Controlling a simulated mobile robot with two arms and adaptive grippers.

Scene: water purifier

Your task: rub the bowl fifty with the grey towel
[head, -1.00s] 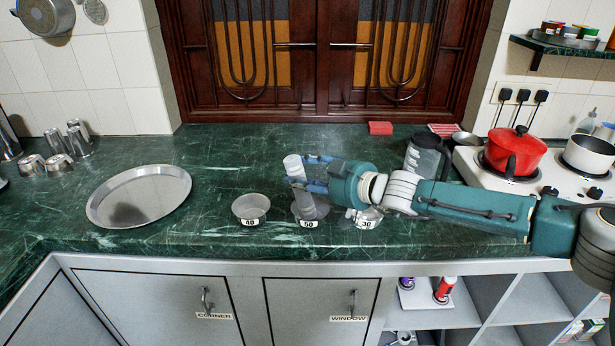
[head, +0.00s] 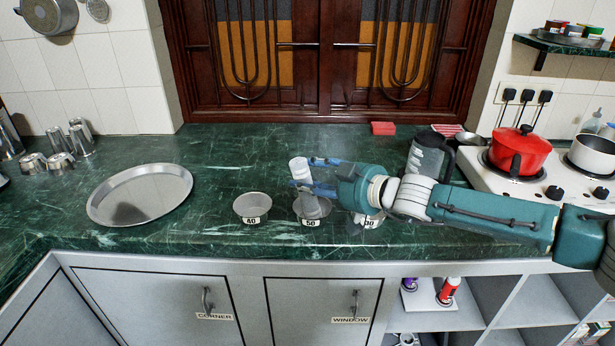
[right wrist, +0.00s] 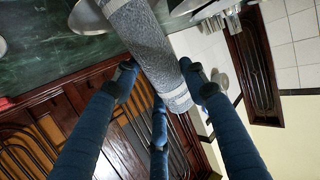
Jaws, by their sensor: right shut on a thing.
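The grey towel (head: 301,176) is a rolled cylinder with a lighter band near its end. My right gripper (head: 315,176) is shut on it and holds it leaning above bowl fifty (head: 325,206), which is labelled 50. The towel's lower end overlaps the bowl's opening; I cannot tell whether it touches the inside. In the right wrist view, the towel (right wrist: 148,45) lies between my blue fingers (right wrist: 160,88), and part of a metal bowl (right wrist: 86,18) shows beside its far end. My left gripper is not in view.
Bowl 40 (head: 252,206) stands just left, and bowl 30 (head: 366,222) stands right, partly hidden by my right arm. A round metal tray (head: 140,193) lies further left.

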